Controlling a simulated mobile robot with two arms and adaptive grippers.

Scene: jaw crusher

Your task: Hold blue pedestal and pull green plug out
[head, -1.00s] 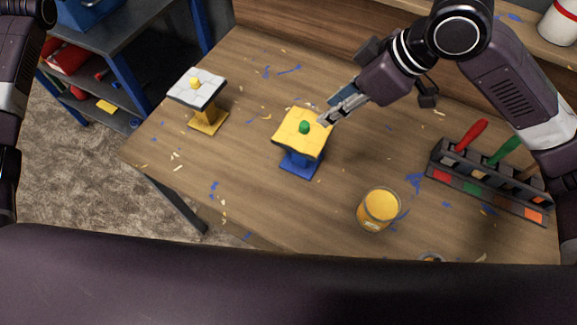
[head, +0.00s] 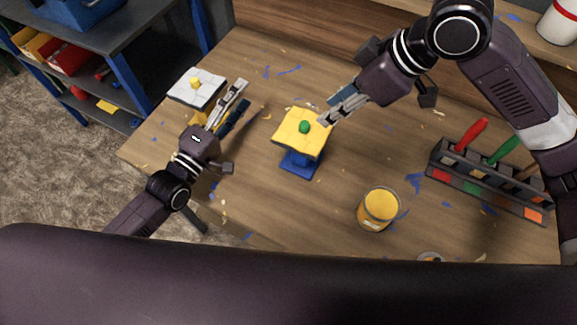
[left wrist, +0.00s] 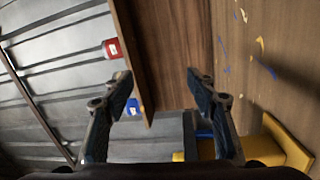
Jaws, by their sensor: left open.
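The blue pedestal (head: 298,165) stands on the wooden table with a yellow block on top. The green plug (head: 304,127) sits in the middle of that yellow top. My right gripper (head: 326,117) is just to the right of the plug, its tips close to the yellow top's edge; I cannot tell whether its fingers are parted. My left gripper (head: 243,95) is open and empty, left of the blue pedestal and partly in front of a yellow pedestal. Its parted fingers (left wrist: 161,85) also show in the left wrist view with nothing between them.
The yellow pedestal with a grey top (head: 190,88) and yellow plug (head: 195,83) stands at the left. A glass of orange content (head: 379,209) is front right of the blue pedestal. A tool rack (head: 488,182) holds screwdrivers at the right. Blue and yellow chips lie scattered.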

